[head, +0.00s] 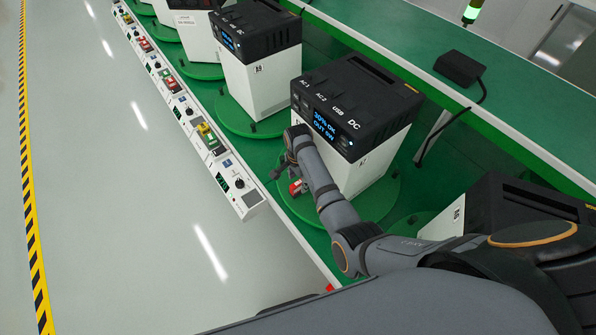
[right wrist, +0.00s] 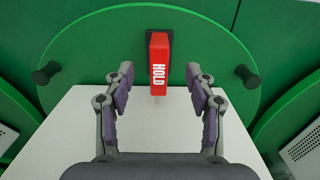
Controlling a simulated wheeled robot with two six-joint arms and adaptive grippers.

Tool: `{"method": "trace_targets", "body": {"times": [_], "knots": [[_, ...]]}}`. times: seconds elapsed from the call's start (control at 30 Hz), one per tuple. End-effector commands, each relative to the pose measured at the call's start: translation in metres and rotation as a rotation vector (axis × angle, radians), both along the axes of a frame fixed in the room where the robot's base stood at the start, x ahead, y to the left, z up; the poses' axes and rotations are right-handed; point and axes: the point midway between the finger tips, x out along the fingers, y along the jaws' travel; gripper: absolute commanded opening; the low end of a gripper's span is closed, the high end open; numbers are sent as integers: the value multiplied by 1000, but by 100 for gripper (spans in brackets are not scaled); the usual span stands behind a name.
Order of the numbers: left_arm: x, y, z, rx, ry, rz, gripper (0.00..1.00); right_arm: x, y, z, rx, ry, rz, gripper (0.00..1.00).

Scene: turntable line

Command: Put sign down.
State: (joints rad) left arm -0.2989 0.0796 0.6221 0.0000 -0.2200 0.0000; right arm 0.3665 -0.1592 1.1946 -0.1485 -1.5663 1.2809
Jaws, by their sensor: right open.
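The sign is a small red block with white letters HOLD (right wrist: 160,62). In the right wrist view it is on the green turntable disc (right wrist: 90,50), beside the edge of a white box (right wrist: 70,125). In the head view the sign (head: 296,187) shows as a small red patch by the box's foot, partly hidden by my arm. My right gripper (head: 283,165) is beside the box's front. In the right wrist view its fingers (right wrist: 162,72) are spread apart, one on each side of the sign, with visible gaps. My left gripper is out of view.
A black-topped power unit (head: 345,105) stands on the white box close to my right arm. More such units (head: 258,30) stand on discs along the line. A narrow white control rail (head: 225,165) runs along the front edge. Black pegs (right wrist: 248,75) stand on the disc.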

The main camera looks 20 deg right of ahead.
Motion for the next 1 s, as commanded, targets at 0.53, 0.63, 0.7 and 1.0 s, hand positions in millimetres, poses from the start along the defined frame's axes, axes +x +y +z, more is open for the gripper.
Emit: {"method": "trace_targets", "body": {"times": [0.53,0.63,0.7,1.0], "knots": [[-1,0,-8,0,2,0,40,0,0,83,0,0,0,56],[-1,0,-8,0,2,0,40,0,0,83,0,0,0,56],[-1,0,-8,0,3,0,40,0,0,83,0,0,0,56],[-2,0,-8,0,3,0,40,0,0,83,0,0,0,56]]}}
